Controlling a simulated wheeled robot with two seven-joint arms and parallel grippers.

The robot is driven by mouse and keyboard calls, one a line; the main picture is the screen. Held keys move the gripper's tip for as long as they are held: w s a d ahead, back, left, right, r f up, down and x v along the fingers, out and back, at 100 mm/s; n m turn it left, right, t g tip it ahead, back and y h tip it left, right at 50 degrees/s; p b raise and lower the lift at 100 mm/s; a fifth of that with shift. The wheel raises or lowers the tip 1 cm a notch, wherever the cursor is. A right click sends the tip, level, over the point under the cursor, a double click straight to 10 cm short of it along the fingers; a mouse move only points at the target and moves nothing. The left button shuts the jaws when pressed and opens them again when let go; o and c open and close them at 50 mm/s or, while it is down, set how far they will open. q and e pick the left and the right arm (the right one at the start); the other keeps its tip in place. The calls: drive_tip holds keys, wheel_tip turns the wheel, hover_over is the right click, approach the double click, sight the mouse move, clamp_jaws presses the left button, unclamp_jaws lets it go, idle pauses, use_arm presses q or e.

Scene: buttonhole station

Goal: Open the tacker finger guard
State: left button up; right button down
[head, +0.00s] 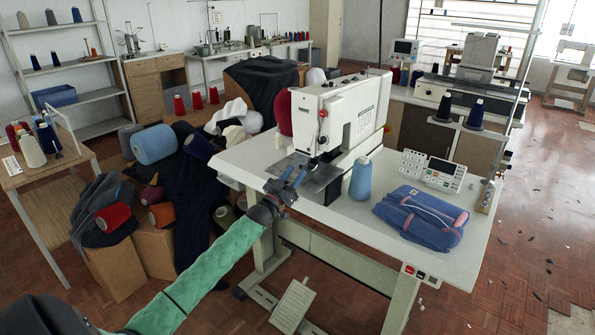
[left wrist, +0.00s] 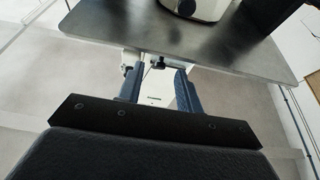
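The tacker (head: 340,112) is the white sewing machine on the white table (head: 420,255). Its needle area is above a grey metal plate (head: 318,176); the plate also fills the upper part of the left wrist view (left wrist: 215,50). I cannot pick out the finger guard clearly in either view. My left gripper (head: 290,174) is just in front of the plate's near left edge, below the machine head. Its two blue fingers are apart in the left wrist view (left wrist: 158,72), with a small dark part and a pale surface showing between them. My right gripper is not in view.
A blue thread cone (head: 361,178) stands right of the plate. A control panel (head: 440,174) and a folded blue garment (head: 419,217) are farther right. Boxes with cloth and spools crowd the left. A foot pedal (head: 292,307) is below the table.

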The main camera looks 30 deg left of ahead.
use_arm(q)
drive_tip(key=shift+x, duration=0.9)
drive_tip(key=shift+c, duration=0.3)
clamp_jaws()
